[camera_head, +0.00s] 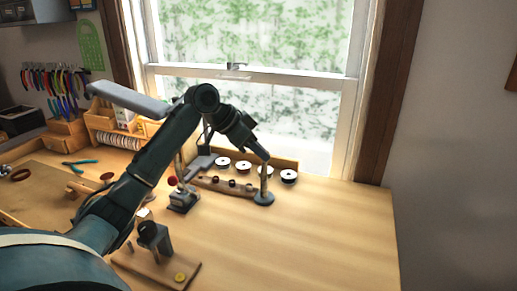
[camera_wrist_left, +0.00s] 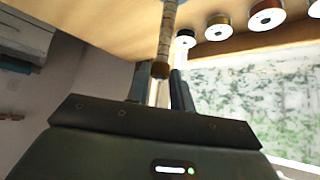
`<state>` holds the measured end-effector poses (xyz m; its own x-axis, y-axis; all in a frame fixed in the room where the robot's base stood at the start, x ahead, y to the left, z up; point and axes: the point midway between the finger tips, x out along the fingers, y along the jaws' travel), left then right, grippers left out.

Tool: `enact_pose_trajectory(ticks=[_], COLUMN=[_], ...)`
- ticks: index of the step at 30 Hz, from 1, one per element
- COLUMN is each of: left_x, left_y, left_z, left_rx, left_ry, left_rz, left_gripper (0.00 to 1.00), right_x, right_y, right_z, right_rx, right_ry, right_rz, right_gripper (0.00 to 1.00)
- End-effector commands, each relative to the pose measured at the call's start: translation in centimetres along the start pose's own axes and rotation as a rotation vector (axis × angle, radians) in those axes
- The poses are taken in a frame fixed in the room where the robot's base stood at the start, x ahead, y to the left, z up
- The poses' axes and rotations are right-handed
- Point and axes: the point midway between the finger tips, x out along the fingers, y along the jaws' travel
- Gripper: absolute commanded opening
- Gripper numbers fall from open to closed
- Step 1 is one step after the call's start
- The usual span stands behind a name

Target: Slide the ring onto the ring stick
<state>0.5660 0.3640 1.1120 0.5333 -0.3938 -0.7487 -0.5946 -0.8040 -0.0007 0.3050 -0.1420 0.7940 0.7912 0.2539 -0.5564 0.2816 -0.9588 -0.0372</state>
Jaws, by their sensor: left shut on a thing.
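The ring stick (camera_head: 264,182) stands upright on its round blue-grey base (camera_head: 263,199) on the bench. My left gripper (camera_head: 263,156) comes down from the upper left, its fingertips at the top of the stick. In the left wrist view the marked stick (camera_wrist_left: 165,35) runs down to a brown end between the fingers of my left gripper (camera_wrist_left: 160,78). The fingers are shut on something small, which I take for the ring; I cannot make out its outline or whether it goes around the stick. My right gripper is not in view.
Several spools (camera_head: 243,167) stand along the back, behind a wooden strip (camera_head: 225,186) with holes. A small metal stand (camera_head: 183,200) is left of the stick. A wooden block with a clamp (camera_head: 158,262) is at the front. The bench right of the stick is clear.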

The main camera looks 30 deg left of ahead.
Motion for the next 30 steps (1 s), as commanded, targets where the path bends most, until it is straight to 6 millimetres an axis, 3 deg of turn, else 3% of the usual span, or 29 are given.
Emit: enact_pose_trajectory(ticks=[1,2,10,20,23,30], left_x=[0.0,0.0,0.0,-0.3,-1.5,-6.8], left_y=[0.0,0.0,0.0,0.0,-0.1,-0.1], left_z=[0.0,0.0,0.0,0.0,0.0,0.0], left_rx=[0.000,0.000,0.000,0.000,0.000,0.001], left_ry=[0.000,0.000,0.000,0.000,0.002,0.002], left_rz=[0.000,0.000,0.000,-0.001,-0.003,-0.005], left_gripper=[0.06,0.25,0.47,0.48,0.48,0.48], right_x=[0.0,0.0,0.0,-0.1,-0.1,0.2], right_y=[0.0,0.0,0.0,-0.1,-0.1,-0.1], right_z=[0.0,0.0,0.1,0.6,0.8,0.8], right_rx=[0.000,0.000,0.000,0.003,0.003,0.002], right_ry=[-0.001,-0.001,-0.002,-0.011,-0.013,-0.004], right_rz=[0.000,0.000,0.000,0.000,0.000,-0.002], right_gripper=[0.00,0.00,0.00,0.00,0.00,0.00])
